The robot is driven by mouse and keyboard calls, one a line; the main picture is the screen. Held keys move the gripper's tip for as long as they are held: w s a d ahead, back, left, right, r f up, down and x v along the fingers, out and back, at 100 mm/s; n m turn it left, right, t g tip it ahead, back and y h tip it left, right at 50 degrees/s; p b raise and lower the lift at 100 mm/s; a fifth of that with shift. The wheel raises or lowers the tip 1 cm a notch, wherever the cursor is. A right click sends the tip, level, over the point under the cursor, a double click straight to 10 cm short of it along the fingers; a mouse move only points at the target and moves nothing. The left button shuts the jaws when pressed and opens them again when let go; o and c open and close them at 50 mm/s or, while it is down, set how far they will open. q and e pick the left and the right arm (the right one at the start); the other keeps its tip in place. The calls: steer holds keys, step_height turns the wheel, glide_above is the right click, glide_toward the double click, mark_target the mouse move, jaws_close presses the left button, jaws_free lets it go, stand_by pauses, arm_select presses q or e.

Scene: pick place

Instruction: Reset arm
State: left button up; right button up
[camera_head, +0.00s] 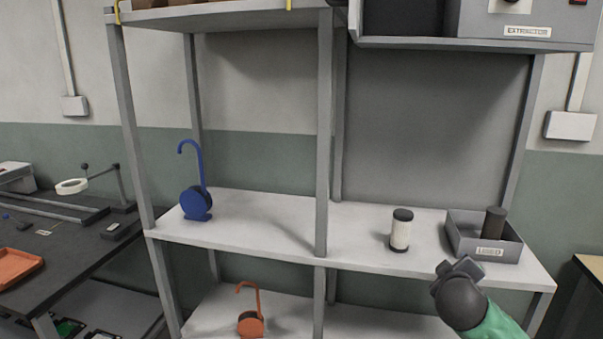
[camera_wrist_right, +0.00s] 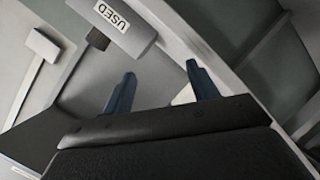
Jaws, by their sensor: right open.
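My right arm comes in from the lower right in the head view, with its dark wrist and right gripper (camera_head: 458,270) in front of the shelf's right edge. In the right wrist view the right gripper (camera_wrist_right: 160,90) has its two blue fingers apart, with nothing between them. A grey bin (camera_head: 484,250) with a label stands on the middle shelf just beyond the gripper, and a dark cylinder (camera_head: 493,222) stands in it. The bin's label reads USED in the right wrist view (camera_wrist_right: 122,22). My left gripper is in neither view.
A white cylinder with a black top (camera_head: 400,231) stands on the middle shelf (camera_head: 270,225), left of the bin. A blue hooked object (camera_head: 196,200) stands at the shelf's left, an orange one (camera_head: 250,322) below. A dark workbench (camera_head: 75,235) is at left. Shelf posts are obstacles.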

steer(key=s+a+f+m+g+y+p, duration=0.1)
steer(key=s+a+f+g+y, duration=0.2)
steer(key=s+a+f, duration=0.5)
steer(key=s+a+f+g+y+p, duration=0.25)
steer(key=s+a+f, duration=0.4)
steer(key=f, duration=0.35)
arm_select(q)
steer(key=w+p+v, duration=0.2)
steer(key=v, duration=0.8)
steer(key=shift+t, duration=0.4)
arm_select(e)
steer(key=s+a+f+m+g, duration=0.1)
steer(key=s+a+f, duration=0.1)
steer(key=s+f, duration=0.2)
steer(key=s+a+f+m+g+y, duration=0.1)
steer(key=s+f, duration=0.3)
steer(key=s, duration=0.7)
steer(key=s+a+f+g+y, duration=0.1)
steer(key=s+a+f+g, duration=0.2)
steer(key=s, duration=0.5)
steer(key=shift+a+f+m, duration=0.4)
steer(key=shift+a+f, duration=0.2)
steer(key=shift+f, duration=0.05)
